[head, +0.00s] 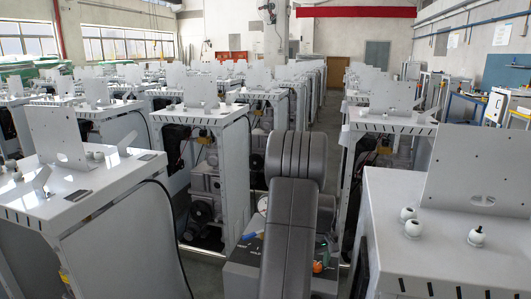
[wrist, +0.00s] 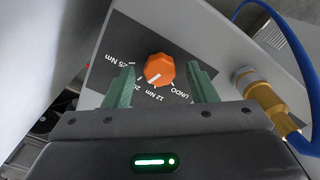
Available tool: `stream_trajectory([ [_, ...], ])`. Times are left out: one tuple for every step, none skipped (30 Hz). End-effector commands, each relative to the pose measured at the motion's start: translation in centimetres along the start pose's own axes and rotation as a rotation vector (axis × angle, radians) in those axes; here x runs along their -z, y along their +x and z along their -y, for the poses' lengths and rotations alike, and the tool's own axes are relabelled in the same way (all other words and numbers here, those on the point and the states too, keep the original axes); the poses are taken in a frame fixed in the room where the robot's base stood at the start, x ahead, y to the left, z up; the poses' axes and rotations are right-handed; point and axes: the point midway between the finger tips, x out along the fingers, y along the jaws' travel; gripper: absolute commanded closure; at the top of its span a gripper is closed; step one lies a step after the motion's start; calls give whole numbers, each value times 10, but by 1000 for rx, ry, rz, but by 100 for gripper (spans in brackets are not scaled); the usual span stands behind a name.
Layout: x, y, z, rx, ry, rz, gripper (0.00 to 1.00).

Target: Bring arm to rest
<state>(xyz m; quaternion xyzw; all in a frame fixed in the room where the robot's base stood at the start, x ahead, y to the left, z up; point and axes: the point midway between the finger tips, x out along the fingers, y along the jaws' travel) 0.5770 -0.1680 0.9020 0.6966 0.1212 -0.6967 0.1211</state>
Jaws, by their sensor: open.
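In the wrist view, my gripper (wrist: 162,84) is open, with its two green fingers spread apart. An orange rotary knob (wrist: 159,68) with a white pointer line shows between and just beyond the fingertips. The knob sits on a dark panel (wrist: 125,40) with printed marks such as "25 Nm", "12 Nm" and "UNDO". Nothing is held between the fingers. In the head view, my grey arm fills the lower middle and my gripper is hidden.
In the wrist view, a brass fitting (wrist: 266,98) with a blue hose (wrist: 295,45) is close right of the fingers. In the head view, white dispenser frames (head: 105,205) stand in rows on both sides, another frame (head: 385,235) near right. An aisle (head: 328,125) runs between.

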Motion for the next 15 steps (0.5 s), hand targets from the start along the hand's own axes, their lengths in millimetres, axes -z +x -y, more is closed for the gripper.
stream_trajectory([
  [0,-1,0,0,-37,1,48],
  [0,-1,0,0,-61,1,48],
  [0,-1,0,0,-93,0,48],
  [0,-1,0,0,-117,0,48],
  [0,-1,0,0,-141,0,48],
  [0,-1,0,0,-172,0,48],
  [0,-2,0,0,-196,1,48],
  [0,-2,0,1,-219,1,48],
  [0,-2,0,1,-251,1,48],
  [0,-2,1,1,-276,1,48],
  [0,-2,1,1,-299,1,48],
  [0,-2,1,1,-331,1,48],
  [0,-2,1,1,-354,1,48],
  [0,-2,1,1,-378,1,48],
  [0,-2,1,0,-410,1,48],
])
